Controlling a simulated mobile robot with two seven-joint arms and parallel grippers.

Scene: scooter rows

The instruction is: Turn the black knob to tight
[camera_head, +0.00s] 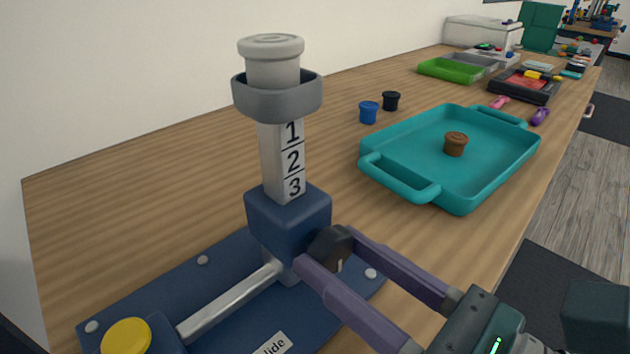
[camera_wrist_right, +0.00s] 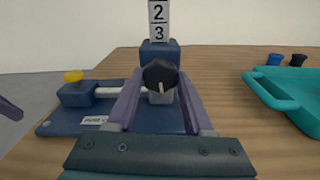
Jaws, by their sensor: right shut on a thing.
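The black knob (camera_head: 331,246) sits on the side of the blue block (camera_head: 287,217) that clamps the numbered post (camera_head: 283,160). A pale pointer line on the knob points downward in the right wrist view (camera_wrist_right: 160,74). My right gripper (camera_head: 328,250) has one purple finger on each side of the knob and is shut on it. No tight or loose marking is readable. One purple finger of what looks like my left gripper (camera_wrist_right: 9,108) shows at the left edge of the right wrist view; the rest is out of frame.
The blue base plate (camera_head: 225,300) carries a metal rod (camera_head: 232,301) and a yellow knob (camera_head: 127,336). A teal tray (camera_head: 400,193) holding a brown knob (camera_head: 455,144) stands to the right. A blue knob (camera_head: 368,112) and another black knob (camera_head: 391,101) stand behind it. The wooden table is clear at left.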

